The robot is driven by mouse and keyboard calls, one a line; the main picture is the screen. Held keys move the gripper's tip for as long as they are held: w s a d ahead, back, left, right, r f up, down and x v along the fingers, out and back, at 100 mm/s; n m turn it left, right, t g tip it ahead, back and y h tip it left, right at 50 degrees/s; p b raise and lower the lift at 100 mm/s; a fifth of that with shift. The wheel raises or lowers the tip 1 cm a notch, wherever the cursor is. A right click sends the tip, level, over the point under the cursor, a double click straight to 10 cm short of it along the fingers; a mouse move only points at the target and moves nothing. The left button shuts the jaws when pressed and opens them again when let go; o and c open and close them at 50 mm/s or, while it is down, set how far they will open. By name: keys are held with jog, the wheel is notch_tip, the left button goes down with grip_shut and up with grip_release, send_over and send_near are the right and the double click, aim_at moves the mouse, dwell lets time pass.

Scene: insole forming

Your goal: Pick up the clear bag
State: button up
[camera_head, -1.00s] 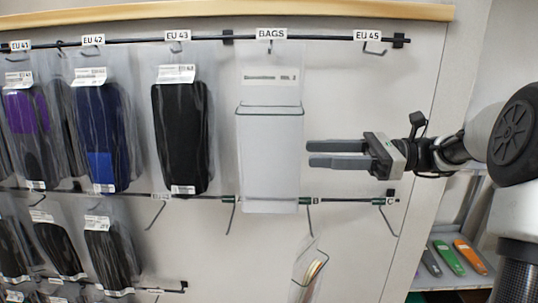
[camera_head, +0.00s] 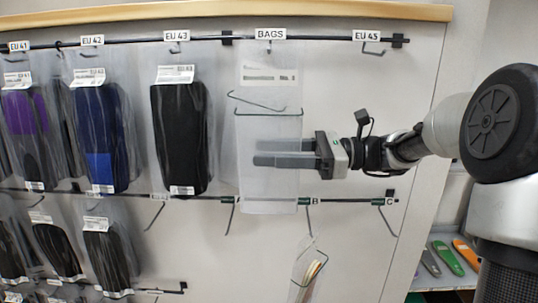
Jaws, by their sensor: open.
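The clear bag (camera_head: 268,190) hangs flat from the hook under the BAGS label (camera_head: 271,34), on the wall rack. It is see-through, with a printed strip near its top and a dark wire line across its upper part. My gripper (camera_head: 254,153) comes in from the right with its two fingers level, one above the other and apart. The fingers overlap the bag's middle and look hazy through the clear film. The bag's film shows over the fingers, but whether it lies between them I cannot tell.
A packed black insole (camera_head: 180,135) hangs to the left, with blue (camera_head: 100,130) and purple (camera_head: 27,115) ones beyond. A lower rail with hooks runs behind the bag's bottom. A small bag (camera_head: 307,272) hangs below. The EU 45 hook (camera_head: 374,50) at right is empty.

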jog(key=c, duration=0.8)
